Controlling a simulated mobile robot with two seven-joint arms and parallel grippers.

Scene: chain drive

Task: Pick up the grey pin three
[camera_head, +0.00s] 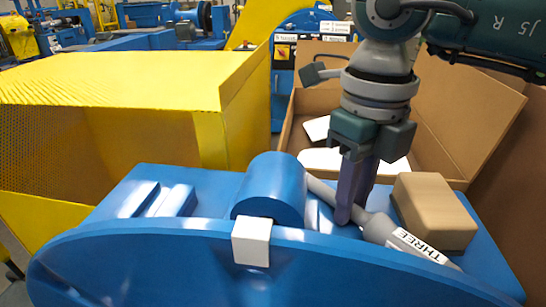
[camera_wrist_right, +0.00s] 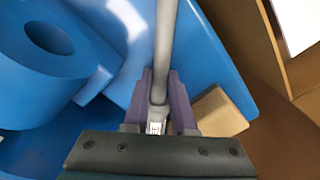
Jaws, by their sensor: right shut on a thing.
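The grey pin three (camera_head: 385,229), with a white label reading THREE, lies slantwise on the blue machine top in the head view. Its thin shaft reaches up-left towards the blue cylinder. My right gripper (camera_head: 350,215) points down and is shut on the pin where the shaft meets the thicker end. In the right wrist view the pin (camera_wrist_right: 166,50) runs between the two purple fingers of my right gripper (camera_wrist_right: 158,90). I cannot tell whether the pin touches the machine top. My left gripper is not in view.
A blue cylinder (camera_head: 272,188) with a hole stands left of the pin. A tan block (camera_head: 433,210) sits close on the right. A white block (camera_head: 251,242) is at the front edge. A cardboard box (camera_head: 455,115) stands behind, and a yellow guard (camera_head: 120,80) at the left.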

